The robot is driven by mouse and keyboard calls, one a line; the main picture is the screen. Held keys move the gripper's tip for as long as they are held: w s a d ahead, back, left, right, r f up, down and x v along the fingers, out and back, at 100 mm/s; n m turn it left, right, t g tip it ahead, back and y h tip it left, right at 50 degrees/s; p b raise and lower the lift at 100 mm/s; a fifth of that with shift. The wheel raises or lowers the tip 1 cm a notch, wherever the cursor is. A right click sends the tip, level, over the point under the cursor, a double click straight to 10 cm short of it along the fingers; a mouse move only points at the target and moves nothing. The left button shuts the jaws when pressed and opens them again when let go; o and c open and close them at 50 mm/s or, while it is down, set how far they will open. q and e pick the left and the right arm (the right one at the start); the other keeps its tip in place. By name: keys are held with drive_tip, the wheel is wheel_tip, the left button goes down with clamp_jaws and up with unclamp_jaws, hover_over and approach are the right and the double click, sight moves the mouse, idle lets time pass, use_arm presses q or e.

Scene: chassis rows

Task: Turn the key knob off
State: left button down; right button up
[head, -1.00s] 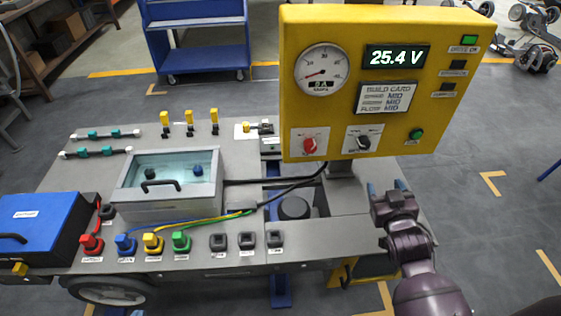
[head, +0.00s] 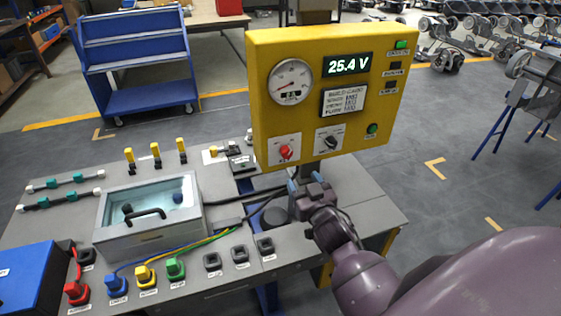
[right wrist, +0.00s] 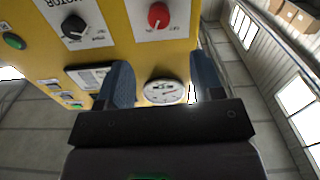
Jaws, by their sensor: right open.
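The yellow panel (head: 330,55) carries two rotary knobs on white plates along its lower edge. The red knob (head: 286,151) is at the left and the black knob (head: 330,142) is right of it; I cannot read which plate names the key. In the right wrist view the red knob (right wrist: 158,15) is above the gap between the fingers, and the black knob (right wrist: 73,25) is to the left. My right gripper (head: 302,182) is open and empty, below the panel's lower edge and apart from both knobs. My left gripper is not in view.
The panel also holds a gauge (head: 290,82), a 25.4 V display (head: 347,64) and a green button (head: 372,128). Below are a grey bench (head: 355,200), a glass-topped box (head: 150,245) and several coloured plugs. A blue cart (head: 150,98) stands behind.

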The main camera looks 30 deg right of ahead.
sight(288, 156)
drive_tip(key=x, duration=0.9)
drive_tip(key=shift+w+d, duration=0.3)
drive_tip(key=shift+w, duration=0.4)
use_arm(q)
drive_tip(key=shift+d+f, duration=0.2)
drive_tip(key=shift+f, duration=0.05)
use_arm(e)
drive_tip(key=shift+w, duration=0.1)
drive_tip(key=shift+c, duration=0.2)
drive_tip(key=c, duration=0.9)
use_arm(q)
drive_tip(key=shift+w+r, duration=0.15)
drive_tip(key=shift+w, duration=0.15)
